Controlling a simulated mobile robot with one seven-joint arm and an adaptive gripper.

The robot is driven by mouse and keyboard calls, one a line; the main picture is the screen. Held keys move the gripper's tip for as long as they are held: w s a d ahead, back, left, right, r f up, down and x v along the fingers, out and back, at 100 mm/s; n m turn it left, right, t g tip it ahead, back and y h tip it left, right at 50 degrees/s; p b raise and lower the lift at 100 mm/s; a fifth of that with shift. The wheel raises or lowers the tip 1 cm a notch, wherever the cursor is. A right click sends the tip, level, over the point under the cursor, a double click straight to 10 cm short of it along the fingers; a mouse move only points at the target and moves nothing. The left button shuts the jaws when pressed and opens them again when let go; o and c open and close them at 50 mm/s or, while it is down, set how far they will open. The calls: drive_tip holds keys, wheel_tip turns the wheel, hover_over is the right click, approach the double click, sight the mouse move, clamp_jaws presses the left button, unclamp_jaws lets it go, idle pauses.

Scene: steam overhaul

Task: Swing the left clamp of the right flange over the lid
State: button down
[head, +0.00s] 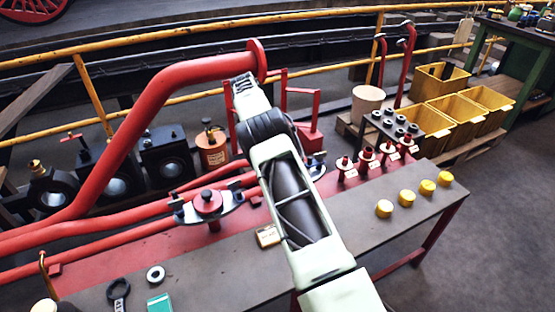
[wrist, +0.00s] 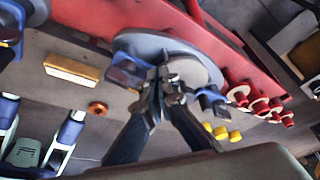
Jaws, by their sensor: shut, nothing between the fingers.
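The right flange with its round grey lid (wrist: 195,68) shows in the wrist view; in the head view my arm hides most of it. Its left clamp (wrist: 125,72), dark with a blue part, sits at the left rim of the flange. Its right clamp (wrist: 211,101) sits at the right rim and also shows in the head view (head: 316,165). My gripper (wrist: 168,84) is shut and empty, its tips in front of the lid, between the clamps and nearer the left one. I cannot tell whether it touches the clamp.
The left flange (head: 208,201) stands on the red pipe bench. Red valves (head: 366,157) and yellow caps (head: 405,196) lie to the right. A small tan label block (wrist: 72,69) and a brass nut (wrist: 97,108) lie left of the flange. A large red pipe (head: 130,130) arches at left.

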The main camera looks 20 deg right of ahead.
wheel_tip(320, 180, up, 10)
idle(0.7)
